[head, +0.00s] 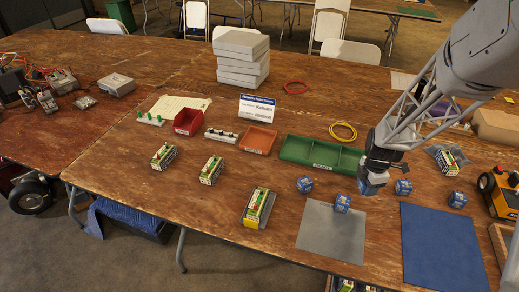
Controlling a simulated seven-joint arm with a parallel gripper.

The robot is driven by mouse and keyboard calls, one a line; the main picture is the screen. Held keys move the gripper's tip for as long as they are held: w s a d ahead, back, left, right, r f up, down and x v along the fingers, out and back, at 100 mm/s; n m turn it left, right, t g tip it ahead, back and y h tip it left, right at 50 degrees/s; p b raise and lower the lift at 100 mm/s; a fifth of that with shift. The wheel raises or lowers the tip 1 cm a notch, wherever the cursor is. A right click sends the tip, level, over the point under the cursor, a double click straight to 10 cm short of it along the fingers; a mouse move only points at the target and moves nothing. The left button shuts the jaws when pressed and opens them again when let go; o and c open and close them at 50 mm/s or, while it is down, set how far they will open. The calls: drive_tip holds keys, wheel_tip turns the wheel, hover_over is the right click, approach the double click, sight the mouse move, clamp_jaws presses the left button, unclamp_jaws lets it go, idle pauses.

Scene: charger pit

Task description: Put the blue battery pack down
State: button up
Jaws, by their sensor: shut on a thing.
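My gripper (371,179) points down and is shut on a blue battery pack (369,190), partly hidden by the fingers. It is above the table, just in front of the green tray and above the far side of the grey and blue mats; I cannot tell its exact height.
A grey mat (325,238) and a blue mat (440,250) lie in front. The green divided tray (295,158) is behind, with an orange bin (258,140) and a red bin (188,121) to its left. Green-and-white packs (212,170) stand left. A yellow-black device (497,190) is right.

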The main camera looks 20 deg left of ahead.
drive_tip(key=w+a+r+n, duration=0.1)
drive_tip(key=w+a+n, duration=0.1)
drive_tip(key=a, duration=0.7)
drive_tip(key=w+a+r+n, duration=0.1)
drive_tip(key=w+a+n, duration=0.1)
drive_tip(key=a, duration=0.8)
drive_tip(key=n, duration=0.4)
hover_over(260, 174)
drive_tip(key=shift+a+r, duration=0.1)
drive_tip(key=shift+r, duration=0.3)
drive_tip(key=shift+f, duration=0.1)
drive_tip(key=shift+w+f, duration=0.1)
drive_tip(key=shift+f, duration=2.9)
drive_tip(key=shift+f, duration=1.9)
drive_tip(key=shift+f, duration=0.15)
